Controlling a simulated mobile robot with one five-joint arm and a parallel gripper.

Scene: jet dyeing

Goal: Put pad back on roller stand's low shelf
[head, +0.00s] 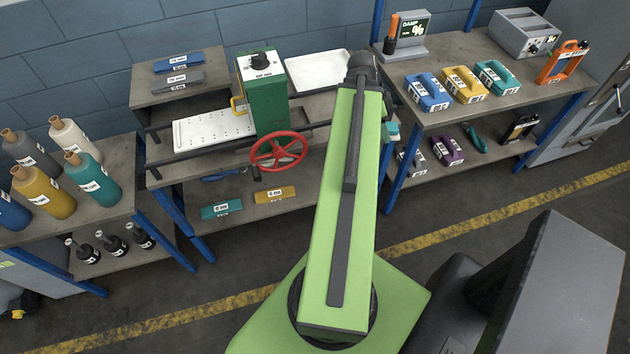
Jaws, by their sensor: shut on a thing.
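The roller stand carries a green roller housing (262,95) with a red handwheel (278,151). Its low shelf (243,190) holds a teal pad (221,209), a yellow pad (275,194) and a dark blue item (223,174), partly hidden by the frame. A blue pad (178,62) and a grey pad (174,82) lie on the raised top at the stand's left. My green arm covers the right part of the stand and hides my gripper. A small teal piece (392,131) shows just right of my arm; I cannot tell whether it is held.
A bench (455,50) at the right holds blue, yellow and teal blocks, with more tools on its lower shelf. Bottles crowd the left table (122,168). Floor (190,270) in front is clear, with a yellow line.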

